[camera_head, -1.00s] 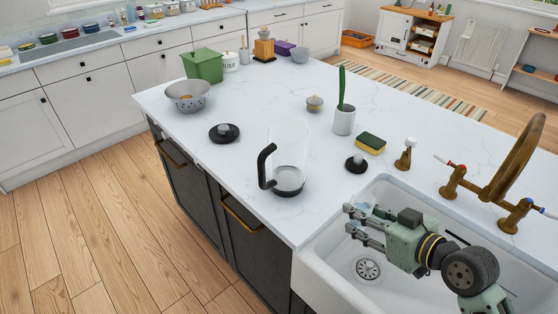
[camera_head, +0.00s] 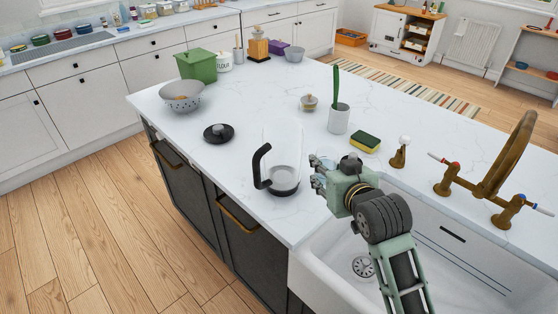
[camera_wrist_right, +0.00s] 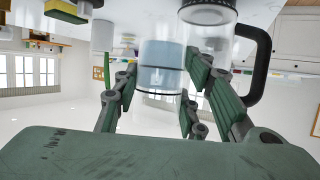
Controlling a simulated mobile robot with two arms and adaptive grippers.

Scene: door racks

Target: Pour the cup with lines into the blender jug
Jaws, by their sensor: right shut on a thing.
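The clear blender jug (camera_head: 284,172) with a black handle and dark base stands upright on the white counter. In the right wrist view the jug (camera_wrist_right: 208,45) is just right of the cup. My right gripper (camera_head: 316,178) is just right of the jug, over the counter and sink edge. It is shut on the cup with lines (camera_wrist_right: 162,68), a clear cup with dark lines and a bluish tint, between the fingers (camera_wrist_right: 160,100). In the head view the cup is mostly hidden behind the gripper. My left gripper is not in view.
A black lid (camera_head: 218,133), colander (camera_head: 182,96), small lidded jar (camera_head: 308,102), white pot with a green-handled tool (camera_head: 338,119) and sponge (camera_head: 365,141) stand around the jug. The sink (camera_head: 330,262) and brass tap (camera_head: 505,165) are at the right.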

